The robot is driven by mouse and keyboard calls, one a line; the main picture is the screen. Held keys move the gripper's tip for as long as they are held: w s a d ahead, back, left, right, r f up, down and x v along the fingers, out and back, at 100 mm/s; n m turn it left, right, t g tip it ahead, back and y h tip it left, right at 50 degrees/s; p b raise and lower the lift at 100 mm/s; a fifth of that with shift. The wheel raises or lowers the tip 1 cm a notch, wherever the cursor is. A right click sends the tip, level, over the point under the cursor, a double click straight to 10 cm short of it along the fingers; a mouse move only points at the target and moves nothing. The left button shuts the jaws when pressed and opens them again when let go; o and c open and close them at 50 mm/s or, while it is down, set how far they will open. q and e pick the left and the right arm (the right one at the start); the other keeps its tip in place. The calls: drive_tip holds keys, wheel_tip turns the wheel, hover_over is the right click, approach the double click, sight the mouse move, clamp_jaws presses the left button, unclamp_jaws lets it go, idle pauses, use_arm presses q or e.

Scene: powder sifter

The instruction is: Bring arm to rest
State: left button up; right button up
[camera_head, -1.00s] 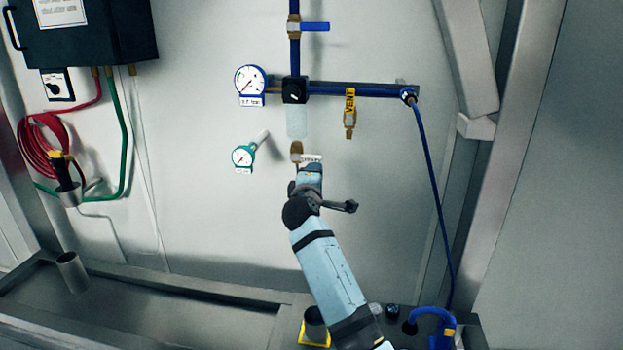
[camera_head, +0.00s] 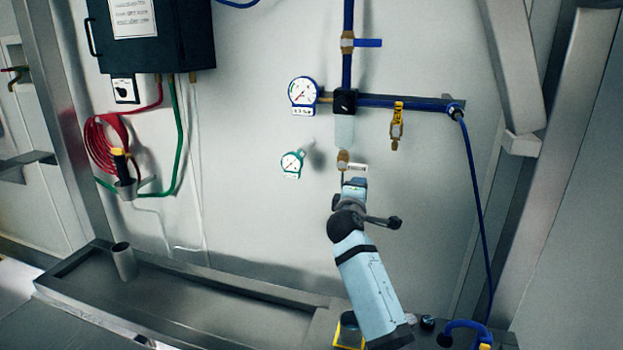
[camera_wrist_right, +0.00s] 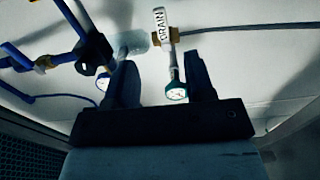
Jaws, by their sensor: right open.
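My right arm (camera_head: 370,285) comes up from the lower right in the head view, light blue with black bands. Its gripper (camera_head: 354,182) is just below the brass drain valve (camera_head: 343,160) with its white tag. In the right wrist view the two dark fingers of my right gripper (camera_wrist_right: 160,60) stand apart with nothing held between them. The DRAIN tag (camera_wrist_right: 160,20) and the brass fitting lie beyond the fingertips. A small green-rimmed gauge (camera_wrist_right: 176,92) shows in the gap, behind the fingers. My left gripper is in neither view.
A dark box (camera_head: 165,35) hangs upper left, above a red coiled hose (camera_head: 100,145). A metal trough (camera_head: 200,300) lies below; a steel post (camera_head: 565,150) stands right.

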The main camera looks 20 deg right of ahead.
drive_tip(key=s+a+f+m+g+y+p, duration=0.1)
drive_tip(key=s+a+f+y, duration=0.25)
drive_tip(key=s+f, duration=0.65)
drive_tip(key=s+a+f+m+y+p, duration=0.15)
drive_tip(key=s+f+y, duration=0.4)
drive_tip(key=f, duration=0.75)
drive_tip(key=s+a+f+m+g+y, duration=0.1)
drive_tip(key=s+a+f+m, duration=0.1)
drive_tip(key=s, duration=0.7)
drive_tip(key=s+a+f+m+g+y+p, duration=0.1)
drive_tip(key=s+a+f, duration=0.2)
drive_tip(key=s, duration=0.7)
drive_tip(key=s+a+f+m+g+y+p, duration=0.1)
drive_tip(key=s+f, duration=0.4)
drive_tip(key=s, duration=0.5)
drive_tip(key=shift+a+m+y, duration=0.5)
drive_tip(key=shift+a+m, duration=0.35)
drive_tip(key=shift+a, duration=0.1)
